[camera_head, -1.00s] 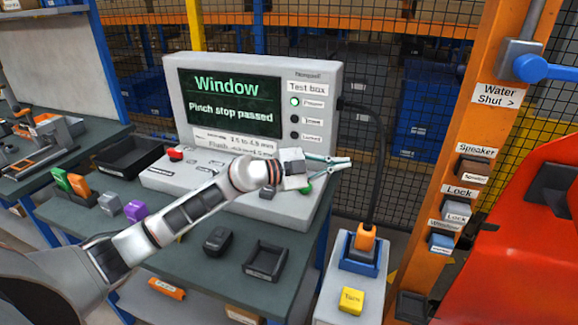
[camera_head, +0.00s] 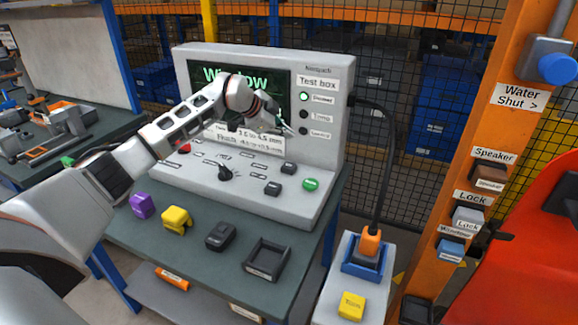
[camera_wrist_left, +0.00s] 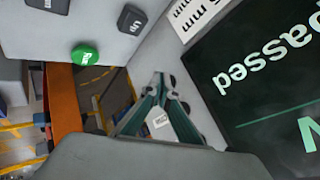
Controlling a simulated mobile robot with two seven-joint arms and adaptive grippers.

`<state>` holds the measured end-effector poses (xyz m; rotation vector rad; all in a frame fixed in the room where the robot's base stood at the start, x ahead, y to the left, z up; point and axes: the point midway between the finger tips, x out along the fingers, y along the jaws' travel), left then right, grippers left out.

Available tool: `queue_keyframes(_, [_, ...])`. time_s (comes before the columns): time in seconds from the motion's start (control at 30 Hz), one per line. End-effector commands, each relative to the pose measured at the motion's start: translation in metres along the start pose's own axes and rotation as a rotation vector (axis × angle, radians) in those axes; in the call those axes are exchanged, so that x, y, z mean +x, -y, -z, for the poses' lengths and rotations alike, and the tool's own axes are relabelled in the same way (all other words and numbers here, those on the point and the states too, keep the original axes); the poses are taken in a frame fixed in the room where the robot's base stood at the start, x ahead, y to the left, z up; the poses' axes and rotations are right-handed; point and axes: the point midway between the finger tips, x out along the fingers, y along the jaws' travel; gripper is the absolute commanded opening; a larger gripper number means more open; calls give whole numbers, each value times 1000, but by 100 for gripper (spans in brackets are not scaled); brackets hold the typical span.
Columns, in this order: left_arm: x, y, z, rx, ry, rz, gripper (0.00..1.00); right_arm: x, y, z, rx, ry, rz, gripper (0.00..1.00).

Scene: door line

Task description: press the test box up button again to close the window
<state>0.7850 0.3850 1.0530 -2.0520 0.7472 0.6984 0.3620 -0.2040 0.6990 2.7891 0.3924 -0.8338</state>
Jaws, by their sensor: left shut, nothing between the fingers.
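The test box (camera_head: 335,150) stands on the bench, with a screen (camera_head: 205,80) in its upright panel and keys on its sloping console. A dark key (camera_head: 288,168) sits near the green button (camera_head: 310,184); it also shows in the left wrist view (camera_wrist_left: 131,20), its lettering looking like "Up". Another dark key (camera_head: 272,188) is in front of it. My left gripper (camera_head: 287,128) is shut and empty, above the console and in front of the panel, apart from the keys. It covers part of the screen. In the left wrist view its fingertips (camera_wrist_left: 160,82) meet. My right gripper is not in view.
A black lever (camera_head: 225,173) stands up from the console. Purple (camera_head: 142,205) and yellow (camera_head: 176,218) blocks, a dark block (camera_head: 220,236) and an empty black tray (camera_head: 267,260) lie in front. A cable (camera_head: 385,150) hangs right of the box. An orange post (camera_head: 480,130) stands farther right.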

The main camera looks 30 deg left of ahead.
Motion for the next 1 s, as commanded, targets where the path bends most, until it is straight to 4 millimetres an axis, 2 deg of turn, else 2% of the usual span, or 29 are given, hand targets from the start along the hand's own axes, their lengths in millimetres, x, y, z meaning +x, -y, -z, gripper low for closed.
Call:
queue_keyframes(0.37, [20, -15, -14, 1, -1, -2, 0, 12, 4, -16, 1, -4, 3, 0])
queue_keyframes(0.67, [50, -37, -36, 0, 1, -4, 0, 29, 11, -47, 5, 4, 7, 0])
queue_keyframes(1.0, [62, -45, -44, 1, -2, 0, 0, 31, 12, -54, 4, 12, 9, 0])
